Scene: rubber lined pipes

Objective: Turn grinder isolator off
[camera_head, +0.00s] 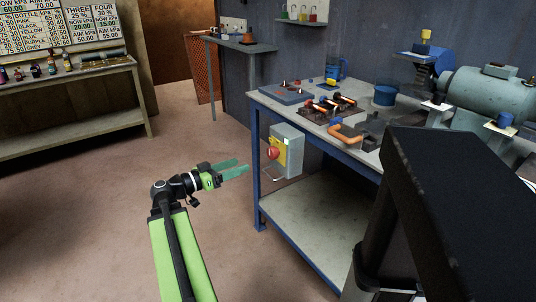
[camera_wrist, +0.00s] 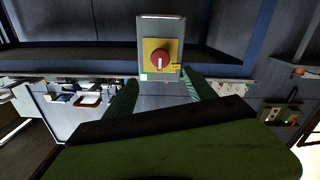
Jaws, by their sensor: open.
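The grinder isolator (camera_head: 286,148) is a grey box with a yellow plate and a red rotary knob (camera_head: 273,153), fixed at the front left of the workbench. In the wrist view the isolator box (camera_wrist: 161,28) is straight ahead, with its red knob (camera_wrist: 160,60) on the yellow plate. My gripper (camera_head: 240,167) is to the left of the isolator, pointing at it, apart from the knob. Its two green fingers (camera_wrist: 157,92) are spread and empty, with the knob beyond and between them in the wrist view. The knob's exact pointer position is too small to read.
The blue-legged workbench (camera_head: 262,94) carries a grinder (camera_head: 490,95), a tray of tools and an orange-handled clamp (camera_head: 345,133). Its lower shelf (camera_head: 305,215) is below the isolator. A bench with bottles (camera_head: 70,85) stands at the left. The floor between is clear.

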